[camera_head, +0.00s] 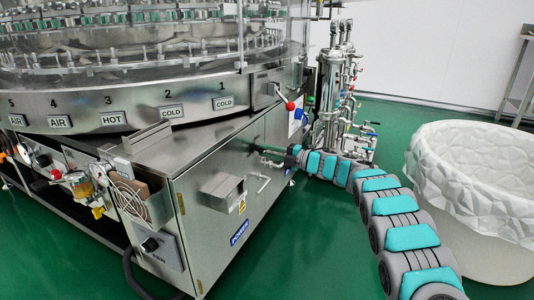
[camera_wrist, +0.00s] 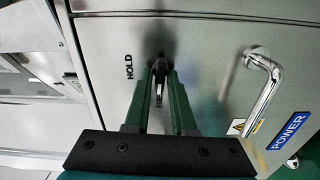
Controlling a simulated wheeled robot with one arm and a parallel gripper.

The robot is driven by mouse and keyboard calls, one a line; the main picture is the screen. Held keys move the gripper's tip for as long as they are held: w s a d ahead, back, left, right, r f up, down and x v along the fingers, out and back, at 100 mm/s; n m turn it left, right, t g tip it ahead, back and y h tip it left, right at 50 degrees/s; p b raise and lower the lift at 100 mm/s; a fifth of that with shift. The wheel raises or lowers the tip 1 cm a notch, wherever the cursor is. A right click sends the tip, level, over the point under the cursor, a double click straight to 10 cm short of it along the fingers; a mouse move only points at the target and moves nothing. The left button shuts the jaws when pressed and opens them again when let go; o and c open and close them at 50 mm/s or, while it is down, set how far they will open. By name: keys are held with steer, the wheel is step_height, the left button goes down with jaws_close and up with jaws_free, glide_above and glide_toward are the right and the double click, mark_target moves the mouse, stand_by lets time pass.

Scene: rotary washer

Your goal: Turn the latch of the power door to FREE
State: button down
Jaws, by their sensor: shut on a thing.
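The power door (camera_head: 216,245) is the brushed steel panel of the washer cabinet, with a blue POWER label (camera_wrist: 289,131) and a bent bar handle (camera_wrist: 268,85). My gripper (camera_head: 260,151) reaches in from the right to the door's upper part. In the wrist view, its two green fingers (camera_wrist: 160,75) are shut on the small dark metal latch (camera_wrist: 159,73). The latch points roughly along the fingers. The word HOLD (camera_wrist: 129,67) is printed on the door just left of the fingers. No FREE mark shows. In the head view the latch is hidden by my gripper.
A steel box (camera_head: 221,191) juts from the cabinet's front. Steel filter piping with valves (camera_head: 331,105) stands behind my arm. A large white lined bin (camera_head: 475,185) is close to my arm's right. Green floor (camera_head: 300,255) is clear in front of the door.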

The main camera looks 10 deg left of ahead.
steer(key=c, duration=0.9)
jaws_free()
steer(key=shift+a, duration=0.1)
steer(key=shift+p+v, duration=0.4)
steer(key=shift+v, duration=3.55)
